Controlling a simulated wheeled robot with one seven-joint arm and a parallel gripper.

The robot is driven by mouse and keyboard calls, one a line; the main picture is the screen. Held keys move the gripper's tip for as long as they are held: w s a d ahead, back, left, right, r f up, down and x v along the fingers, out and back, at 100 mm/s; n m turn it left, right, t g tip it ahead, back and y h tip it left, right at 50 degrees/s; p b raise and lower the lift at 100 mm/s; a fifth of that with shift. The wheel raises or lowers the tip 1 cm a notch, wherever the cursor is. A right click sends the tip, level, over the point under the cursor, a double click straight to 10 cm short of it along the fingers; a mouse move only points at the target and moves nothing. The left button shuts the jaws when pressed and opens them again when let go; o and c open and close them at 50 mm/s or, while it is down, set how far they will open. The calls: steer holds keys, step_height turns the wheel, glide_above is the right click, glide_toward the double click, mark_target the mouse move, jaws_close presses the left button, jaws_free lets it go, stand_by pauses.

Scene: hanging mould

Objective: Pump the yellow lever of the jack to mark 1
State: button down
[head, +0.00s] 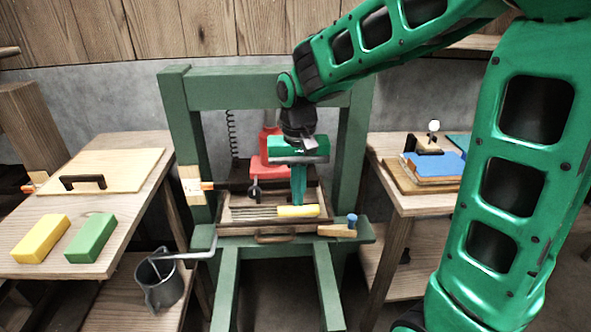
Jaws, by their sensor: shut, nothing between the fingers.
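A red jack (268,158) stands inside a green frame, partly hidden behind my gripper. The yellow lever (298,211) lies nearly level at the front of the wooden tray below the jack. My gripper (298,200) points straight down with its fingers shut and empty. Its tips are right at the yellow lever, over its middle. I cannot tell whether they touch it. A pale board (192,186) with an orange pointer (207,185) is at the frame's left post. Any marks on it are too small to read.
The green frame (180,120) surrounds the jack, with a crossbar above. The left table (115,205) holds yellow and green blocks and a board with a black handle. A grey can (160,285) sits low left. The right table (400,203) holds a blue block. My arm covers the right side.

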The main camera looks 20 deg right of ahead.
step_height(320, 180, up, 7)
stand_by(0.4)
steer(key=shift+r, duration=0.1)
step_height(320, 180, up, 6)
stand_by(0.6)
stand_by(0.4)
steer(key=s+d+f+m, duration=0.1)
steer(key=s+d+f, duration=0.5)
steer(key=s, duration=0.5)
steer(key=s+d+f+m, duration=0.1)
steer(key=s+d+f, duration=0.5)
steer(key=s+d, duration=0.5)
steer(key=shift+s+d+f+m, duration=0.25)
steer(key=shift+s+f+m, duration=0.15)
steer(key=shift+s, duration=0.3)
